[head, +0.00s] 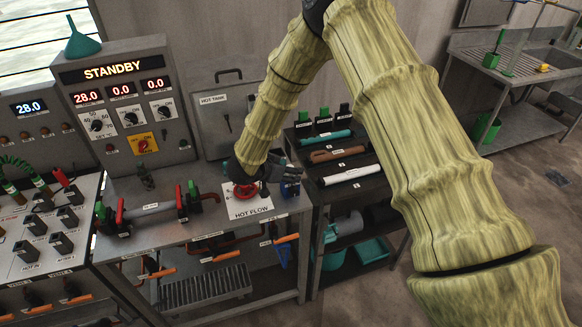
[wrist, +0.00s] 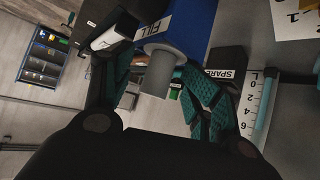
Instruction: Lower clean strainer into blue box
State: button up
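The blue box (wrist: 188,28), marked FILL, is at the top centre of the wrist view. In the wrist view a plain grey cylinder (wrist: 158,74) projects from the FILL side of the box. The teal-padded fingers of my gripper (wrist: 151,68) stand spread on either side of this cylinder, with a gap at the left finger. I cannot tell whether the cylinder is the strainer or part of the box. No other strainer is clearly visible.
A dark SPARE block (wrist: 230,62) and a numbered scale (wrist: 252,105) lie close right of my gripper in the wrist view. A red handwheel (head: 246,190) is just left of it in the head view. A rack (head: 340,155) with coloured handles stands to the right.

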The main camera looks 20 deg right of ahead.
jog(key=r, duration=0.1)
jog(key=a+r+p, duration=0.1)
jog(key=shift+s+a+r+p, duration=0.3)
jog(key=shift+s, duration=0.05)
jog(key=shift+s+a+r+p, duration=0.1)
jog(key=shift+r+p, duration=0.3)
jog(key=shift+r, duration=0.15)
jog(key=shift+s+a+r+p, duration=0.1)
jog(key=shift+r+p, duration=0.25)
jog(key=shift+r, duration=0.15)
jog(key=shift+a+r, duration=0.1)
jog(key=shift+a, duration=0.05)
jog(key=v, duration=1.2)
jog(key=shift+s, duration=0.1)
